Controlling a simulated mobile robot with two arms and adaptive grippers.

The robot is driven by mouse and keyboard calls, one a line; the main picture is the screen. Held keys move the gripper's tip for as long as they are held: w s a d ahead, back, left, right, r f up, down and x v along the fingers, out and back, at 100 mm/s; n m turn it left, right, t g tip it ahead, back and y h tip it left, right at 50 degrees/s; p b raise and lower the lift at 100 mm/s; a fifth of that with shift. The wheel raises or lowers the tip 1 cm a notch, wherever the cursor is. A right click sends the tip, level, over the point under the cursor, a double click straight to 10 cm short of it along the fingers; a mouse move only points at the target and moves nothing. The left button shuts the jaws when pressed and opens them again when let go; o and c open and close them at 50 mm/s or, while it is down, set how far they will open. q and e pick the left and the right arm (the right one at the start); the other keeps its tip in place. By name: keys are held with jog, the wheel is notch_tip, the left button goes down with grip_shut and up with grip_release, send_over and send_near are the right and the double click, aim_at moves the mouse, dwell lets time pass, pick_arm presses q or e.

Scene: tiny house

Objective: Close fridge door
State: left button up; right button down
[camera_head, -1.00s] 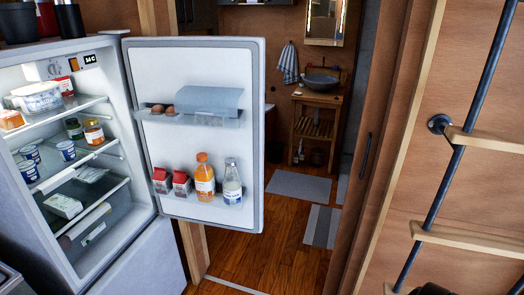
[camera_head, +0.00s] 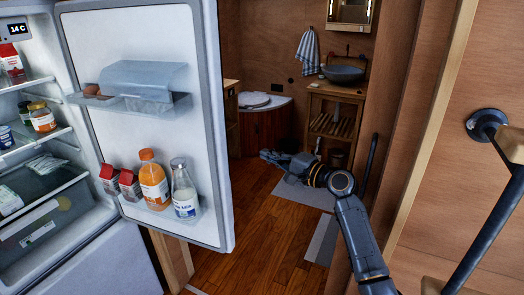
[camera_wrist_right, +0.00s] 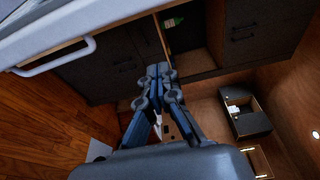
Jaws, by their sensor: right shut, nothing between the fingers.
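The fridge door (camera_head: 140,45) stands wide open in the head view, its inner side facing me. Its shelves hold an orange bottle, a white milk bottle, red cartons and an egg tray. The fridge (camera_head: 85,262) is at the left, with food on its lit shelves. My right gripper (camera_head: 268,156) is to the right of the door, apart from the door's free edge in the picture. In the right wrist view its fingers (camera_wrist_right: 158,72) are shut together and empty. My left gripper is out of view.
A wooden door frame and wall are on the right, with a ladder (camera_head: 487,215) in front. Beyond the doorway are a washstand (camera_head: 335,95), a grey mat (camera_head: 300,192) and open wooden floor (camera_head: 240,255). A white handle (camera_wrist_right: 58,58) crosses the upper left of the wrist view.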

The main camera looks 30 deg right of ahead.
jog(key=a+p+x, duration=0.1)
jog(key=p+x, duration=0.1)
jog(key=x, duration=0.8)
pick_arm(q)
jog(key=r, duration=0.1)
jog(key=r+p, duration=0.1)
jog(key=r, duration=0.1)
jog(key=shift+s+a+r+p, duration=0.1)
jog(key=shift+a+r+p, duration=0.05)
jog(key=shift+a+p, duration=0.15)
pick_arm(e)
jog(key=s+a, duration=0.2)
jog(key=s, duration=0.1)
jog(key=shift+a+r, duration=0.3)
jog(key=shift+r, duration=0.1)
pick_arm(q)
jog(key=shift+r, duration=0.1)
